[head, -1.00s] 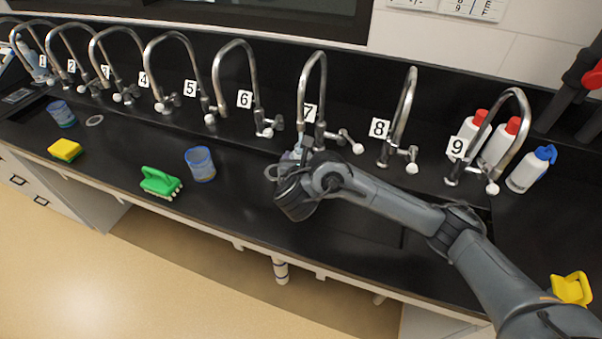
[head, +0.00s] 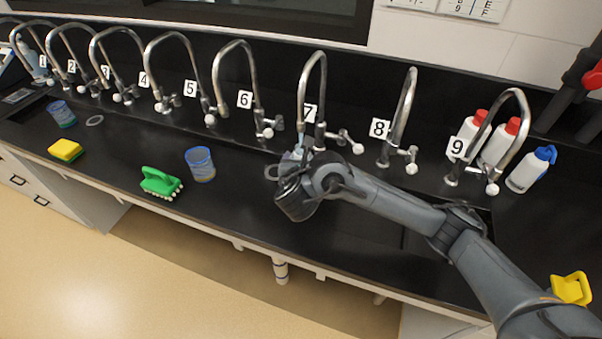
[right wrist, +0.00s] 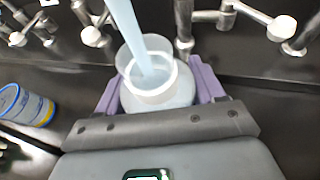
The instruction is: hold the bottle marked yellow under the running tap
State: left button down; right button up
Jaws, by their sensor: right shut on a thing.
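My right gripper (right wrist: 158,88) has its purple fingers shut on a whitish translucent bottle (right wrist: 162,98), held mouth up. A pale blue stream of water (right wrist: 127,28) comes down into the bottle's open mouth in the right wrist view. In the head view my right gripper (head: 292,165) is under the spout of tap 7 (head: 312,75), and my wrist hides most of the bottle. No yellow mark can be seen on the bottle's visible side. My left gripper is in neither view.
Other numbered taps line the back of the black counter, with tap 6 (head: 228,45) and tap 8 (head: 407,90) on either side. A blue-rimmed beaker (head: 200,164), green brush (head: 160,183) and yellow sponge (head: 65,150) stand to the left. Wash bottles (head: 531,170) stand at right.

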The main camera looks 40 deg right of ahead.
jog(key=shift+s+d+r, duration=0.15)
jog(key=shift+s+d, duration=0.1)
jog(key=shift+s, duration=0.05)
jog(key=s+d+r+p, duration=0.2)
jog(key=s+d+p, duration=0.4)
jog(key=s, duration=0.3)
jog(key=shift+s+d+r+p, duration=0.15)
jog(key=shift+s+r+p, duration=0.2)
jog(key=shift+p, duration=0.35)
dwell(0.6)
